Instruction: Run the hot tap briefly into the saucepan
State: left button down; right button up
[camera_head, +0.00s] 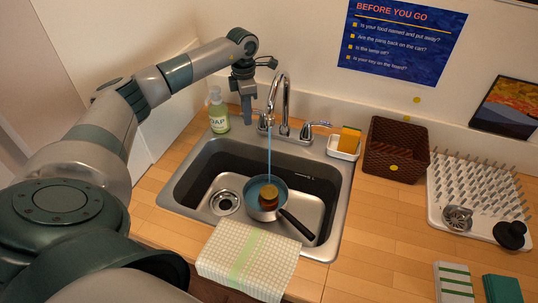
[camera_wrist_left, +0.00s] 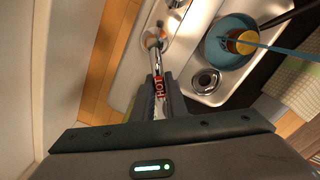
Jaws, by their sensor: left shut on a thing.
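My left gripper (camera_head: 247,118) is shut on the hot tap lever at the left of the faucet. In the left wrist view the lever, marked "HOT" (camera_wrist_left: 159,87), sits between the fingers (camera_wrist_left: 160,100). A stream of water (camera_head: 269,150) falls from the arched faucet spout (camera_head: 283,90) into the saucepan (camera_head: 252,208). The saucepan stands in the sink, its black handle (camera_head: 298,226) pointing to the lower right. It also shows in the left wrist view (camera_wrist_left: 213,52). A round, orange-brown item (camera_head: 268,196) is inside it. The right gripper is out of view.
The steel sink (camera_head: 334,210) has a drain (camera_head: 225,202) left of the saucepan. A soap bottle (camera_head: 218,112) stands behind. A sponge holder (camera_head: 343,147), brown basket (camera_head: 380,150) and drying rack (camera_head: 470,190) are on the right. A checked cloth (camera_head: 245,262) hangs over the front edge.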

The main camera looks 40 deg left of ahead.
pick_arm(q)
jog(key=shift+w+a+m+b, duration=0.3)
jog(key=shift+w+m+b, duration=0.2)
jog(key=shift+m, duration=0.5)
jog(key=shift+w+a+m, duration=0.15)
jog(key=shift+a+m, duration=0.1)
jog(key=shift+m, duration=0.45)
jog(key=shift+w+a+m+b, duration=0.25)
jog(key=shift+w+m+b, duration=0.2)
jog(key=shift+m+b, duration=0.45)
jog(key=shift+w+a+m, duration=0.1)
jog(key=shift+w+m, duration=0.25)
jog(key=shift+m, duration=0.55)
jog(key=shift+r+m, duration=0.1)
jog(key=shift+m, duration=0.2)
jog(key=shift+a, duration=0.1)
